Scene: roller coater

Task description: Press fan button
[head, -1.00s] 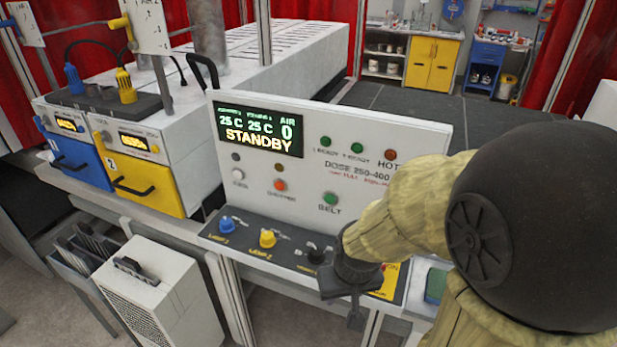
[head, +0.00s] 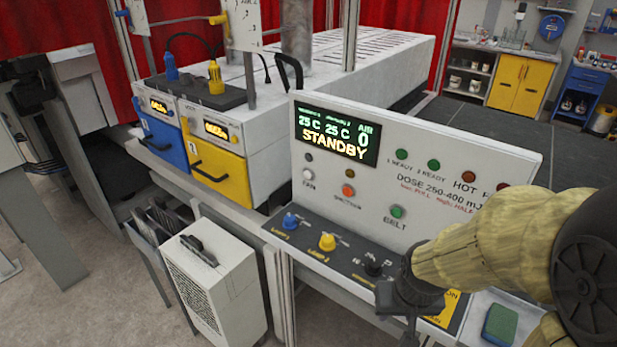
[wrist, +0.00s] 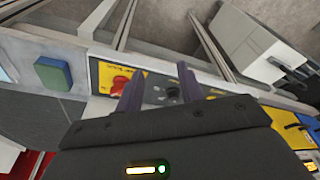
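The fan button (head: 308,174) is a small white round button on the left of the upright white control panel (head: 470,170), above the "FAN" label. An unlit dark lamp sits just above it. My gripper (head: 408,325) is over the right part of the panel's lower dark ledge, to the right of and below the fan button, well apart from it. In the wrist view my gripper (wrist: 160,88) has its two dark fingers apart with nothing held between them. The fan button is not in the wrist view.
An orange shutter button (head: 348,190) and green belt button (head: 396,212) are nearby. Blue (head: 290,220) and yellow (head: 327,242) lamp knobs and a black knob (head: 373,264) stand on the ledge. A red knob (wrist: 122,85) shows in the wrist view. A white unit (head: 215,280) stands below left.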

